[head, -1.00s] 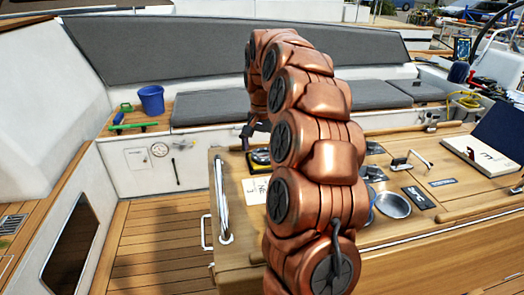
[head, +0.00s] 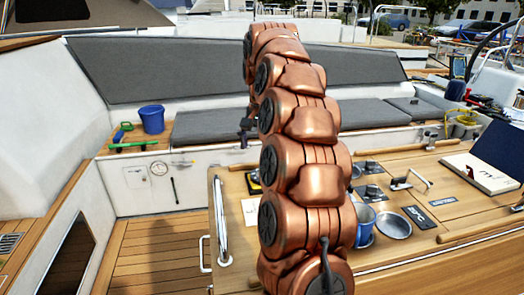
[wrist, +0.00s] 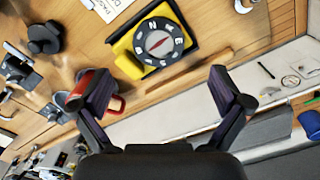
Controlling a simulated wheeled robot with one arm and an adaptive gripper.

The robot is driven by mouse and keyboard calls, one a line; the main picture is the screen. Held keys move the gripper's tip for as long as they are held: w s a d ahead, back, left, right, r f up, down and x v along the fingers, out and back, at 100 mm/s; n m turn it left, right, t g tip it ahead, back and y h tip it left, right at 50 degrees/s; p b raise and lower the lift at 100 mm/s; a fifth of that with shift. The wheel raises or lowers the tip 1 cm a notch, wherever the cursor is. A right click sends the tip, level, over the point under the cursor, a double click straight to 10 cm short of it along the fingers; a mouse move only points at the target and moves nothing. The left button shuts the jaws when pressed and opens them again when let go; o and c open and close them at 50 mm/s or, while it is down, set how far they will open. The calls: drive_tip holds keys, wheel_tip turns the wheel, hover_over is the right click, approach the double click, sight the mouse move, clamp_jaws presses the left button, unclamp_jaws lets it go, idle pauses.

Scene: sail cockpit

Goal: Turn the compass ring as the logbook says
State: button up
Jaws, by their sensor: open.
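The compass (wrist: 158,42) has a black lettered ring around a white dial with a red needle, on a yellow base. It lies ahead of my gripper (wrist: 160,88) in the wrist view, which is open and empty, its fingers apart from the ring. In the head view only a yellow-and-black bit of the compass (head: 254,183) shows beside my arm, and my gripper (head: 246,132) is above and beyond it. An open book with a dark blue cover, likely the logbook (head: 482,172), lies at the right of the table; its marks are too small to read.
A red mug (wrist: 115,104) is partly behind the left finger in the wrist view. A white card (wrist: 112,8) lies near the compass. A blue mug (head: 365,226) and a metal bowl (head: 393,225) stand right of my arm. A blue bucket (head: 151,119) is on the far bench.

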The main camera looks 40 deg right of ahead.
drive_tip(key=m+p, duration=0.7)
drive_tip(key=shift+w+r, duration=0.1)
drive_tip(key=shift+r, duration=0.3)
drive_tip(key=shift+f+m+p, duration=0.25)
drive_tip(key=shift+m+p, duration=0.2)
drive_tip(key=shift+m, duration=0.45)
drive_tip(key=shift+w+f+p, duration=0.1)
drive_tip(key=shift+f+p, duration=1.1)
drive_tip(key=shift+f, duration=2.7)
drive_tip(key=c, duration=1)
drive_tip(key=shift+f, duration=0.1)
drive_tip(key=shift+c, duration=1.4)
